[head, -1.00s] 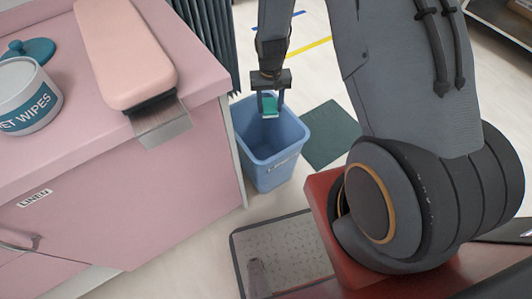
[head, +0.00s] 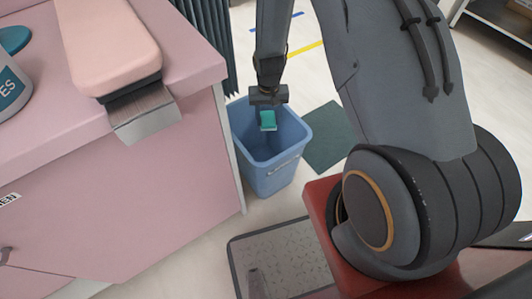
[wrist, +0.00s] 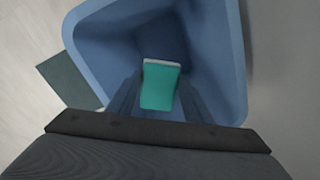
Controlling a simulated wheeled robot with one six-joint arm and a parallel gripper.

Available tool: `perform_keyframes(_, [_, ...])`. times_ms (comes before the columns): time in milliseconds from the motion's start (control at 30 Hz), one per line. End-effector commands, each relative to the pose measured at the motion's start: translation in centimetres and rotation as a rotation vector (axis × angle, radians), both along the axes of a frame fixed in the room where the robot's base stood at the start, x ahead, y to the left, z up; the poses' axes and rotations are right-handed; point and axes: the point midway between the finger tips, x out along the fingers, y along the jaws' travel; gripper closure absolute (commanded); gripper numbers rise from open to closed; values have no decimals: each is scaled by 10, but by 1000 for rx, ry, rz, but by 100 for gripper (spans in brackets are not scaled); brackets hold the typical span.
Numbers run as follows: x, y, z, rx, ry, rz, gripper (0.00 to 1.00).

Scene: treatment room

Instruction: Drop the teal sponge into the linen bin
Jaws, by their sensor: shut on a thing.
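The teal sponge (head: 268,120) is held in my gripper (head: 268,121) over the open top of the blue linen bin (head: 272,181). In the wrist view the sponge (wrist: 160,85) sits between my two fingers (wrist: 158,98), with the bin's inside behind it and the bin's rim (wrist: 238,60) around it. The sponge has a pale edge at its far end. The gripper is shut on it. The bin stands upright on the floor, and its label is partly legible. I cannot tell exactly how far the sponge is above the rim.
A pink cabinet (head: 130,200) with a padded pink rest (head: 108,45) and a wipes tub (head: 12,88) stands left of the bin. A dark green mat (head: 330,137) lies on the floor to the right. A grey textured plate (head: 285,258) lies in front.

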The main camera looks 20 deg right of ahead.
Motion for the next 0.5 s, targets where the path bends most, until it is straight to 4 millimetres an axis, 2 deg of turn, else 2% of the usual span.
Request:
perform_keyframes(267, [0, 0, -2, 0, 0, 0, 75])
perform_keyframes(300, [0, 0, -2, 0, 0, 0, 50])
perform_keyframes(400, [0, 0, -2, 0, 0, 0, 34])
perform_keyframes(500, [0, 0, -2, 0, 0, 0, 32])
